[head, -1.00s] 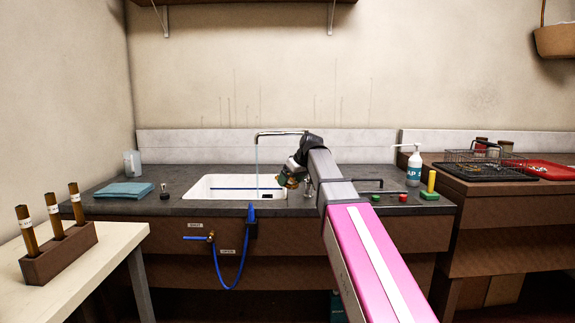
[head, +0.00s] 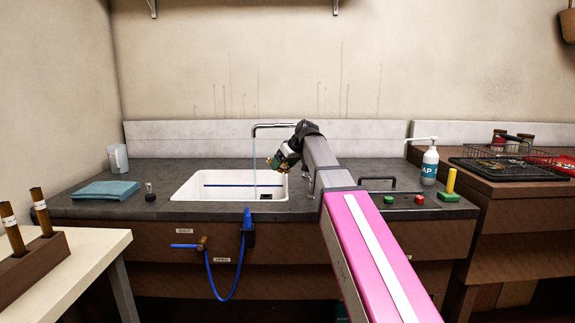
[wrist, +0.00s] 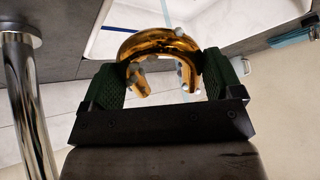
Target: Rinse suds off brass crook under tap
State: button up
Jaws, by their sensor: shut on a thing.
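My gripper (head: 280,161) is at the right side of the white sink (head: 185,193), above its rim. In the wrist view its two green-padded fingers (wrist: 165,85) are shut on a curved brass crook (wrist: 155,42). The crook is tiny and mostly hidden there.
A blue cloth (head: 107,190) and a dark stopper (head: 150,192) lie left of the sink. A soap bottle (head: 429,167), red and green buttons (head: 405,200) and a wire basket (head: 495,150) stand to the right. A blue hose (head: 232,285) hangs in front.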

jog(key=w+a+f, duration=0.2)
jog(key=w+a, duration=0.4)
jog(key=a, duration=0.3)
jog(key=shift+a, duration=0.2)
dwell(0.4)
jog(key=shift+f, duration=0.1)
dwell(0.3)
jog(key=shift+w+d, duration=0.3)
jog(key=shift+w, duration=0.2)
jog(key=shift+s+a, duration=0.1)
jog(key=shift+s, duration=0.1)
dwell(0.3)
jog(key=shift+s+a, duration=0.2)
jog(key=shift+s, duration=0.15)
jog(key=shift+d, duration=0.1)
